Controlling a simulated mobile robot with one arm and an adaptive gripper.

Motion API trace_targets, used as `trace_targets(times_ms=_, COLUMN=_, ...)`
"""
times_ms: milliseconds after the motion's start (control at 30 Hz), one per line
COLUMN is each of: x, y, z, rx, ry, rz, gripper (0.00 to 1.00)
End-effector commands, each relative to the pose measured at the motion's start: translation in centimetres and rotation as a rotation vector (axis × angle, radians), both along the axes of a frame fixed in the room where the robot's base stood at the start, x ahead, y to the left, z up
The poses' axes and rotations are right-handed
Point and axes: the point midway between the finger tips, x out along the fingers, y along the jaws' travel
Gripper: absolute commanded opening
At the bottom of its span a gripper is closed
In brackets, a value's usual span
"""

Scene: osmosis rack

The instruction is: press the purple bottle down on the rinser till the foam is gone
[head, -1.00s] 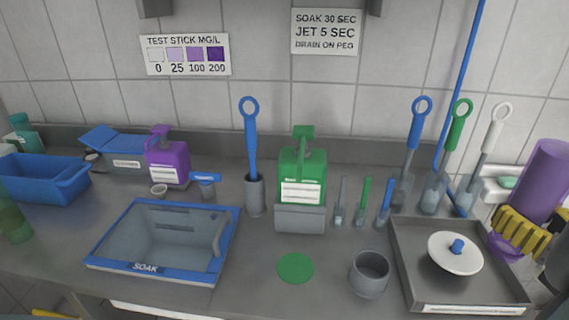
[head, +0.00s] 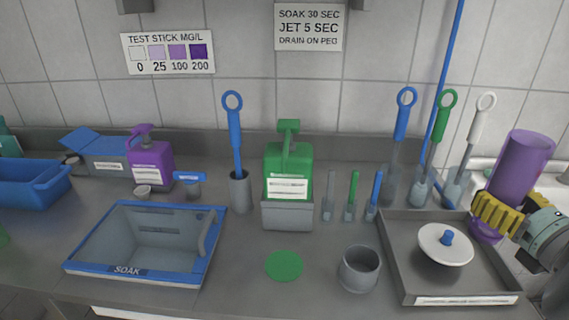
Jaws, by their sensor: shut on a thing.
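The purple bottle (head: 520,168) is a see-through purple cylinder at the right, tilted a little with its top leaning right. My gripper (head: 497,216) has yellow ribbed fingers shut around its lower part. A purple lower end (head: 486,233) shows below the fingers. The rinser looks to be the white disc (head: 432,250) with a blue knob (head: 446,238) in the grey tray (head: 393,240). The bottle is above and right of the disc in the picture, apart from it, by the tray's back right edge. I cannot see foam inside the bottle.
A grey cup (head: 360,270) stands left of the tray. Behind it are several small brushes and tall-handled brushes (head: 402,125). A green pump bottle (head: 288,165), a purple pump bottle (head: 150,165) and the soak basin (head: 150,240) are further left. A green disc (head: 284,265) lies on the counter.

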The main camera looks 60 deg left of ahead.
Motion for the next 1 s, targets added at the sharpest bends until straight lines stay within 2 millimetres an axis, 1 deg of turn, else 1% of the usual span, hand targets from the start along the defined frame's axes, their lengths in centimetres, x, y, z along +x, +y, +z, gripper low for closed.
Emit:
trace_targets(times_ms=33, x=0.2, y=0.5, z=-0.2, rx=0.000, ry=0.000, rz=0.007, gripper=0.21)
trace_targets(times_ms=667, x=2.9, y=4.1, z=-1.7, rx=0.001, ry=-0.002, rz=0.008, gripper=0.21)
trace_targets(times_ms=733, x=3.1, y=4.3, z=-2.4, rx=0.001, ry=-0.004, rz=0.007, gripper=0.21)
trace_targets(times_ms=1000, x=3.7, y=5.1, z=-3.9, rx=-0.001, ry=-0.003, rz=0.007, gripper=0.21)
